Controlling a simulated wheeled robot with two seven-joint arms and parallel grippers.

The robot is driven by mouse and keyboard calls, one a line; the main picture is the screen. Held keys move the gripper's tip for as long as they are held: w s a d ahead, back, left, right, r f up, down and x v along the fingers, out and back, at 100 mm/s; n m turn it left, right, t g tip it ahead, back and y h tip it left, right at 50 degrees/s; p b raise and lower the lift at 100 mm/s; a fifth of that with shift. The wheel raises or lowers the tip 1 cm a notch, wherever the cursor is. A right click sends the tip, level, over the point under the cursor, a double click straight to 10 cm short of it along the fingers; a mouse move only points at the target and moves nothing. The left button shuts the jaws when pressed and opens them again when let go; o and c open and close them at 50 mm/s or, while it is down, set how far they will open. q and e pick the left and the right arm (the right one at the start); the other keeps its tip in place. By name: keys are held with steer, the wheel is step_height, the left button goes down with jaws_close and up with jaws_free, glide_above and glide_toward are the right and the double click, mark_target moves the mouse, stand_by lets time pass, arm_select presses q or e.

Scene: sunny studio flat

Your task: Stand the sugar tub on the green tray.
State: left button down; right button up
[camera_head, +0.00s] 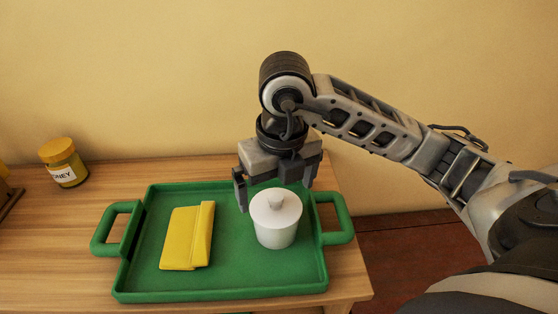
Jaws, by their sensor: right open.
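A white lidded tub (276,226), which looks like the sugar tub, stands upright on the right part of the green tray (220,287). The tray has a handle at each end and lies on the wooden table. My right gripper (277,196) is open, pointing down just behind and above the tub. One finger shows to the left of the lid and the other to the right, behind it. Whether a finger touches the tub I cannot tell. My left gripper is not in view.
A yellow packet (187,237) lies on the left half of the tray. A honey jar (63,162) stands at the back left of the wooden table (60,250). A dark object (8,197) is cut off at the left edge. The table ends just right of the tray.

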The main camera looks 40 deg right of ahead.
step_height(320, 180, up, 7)
steer(key=p, duration=0.1)
steer(key=shift+s+p, duration=0.3)
steer(key=shift+s, duration=0.15)
steer(key=shift+f, duration=0.1)
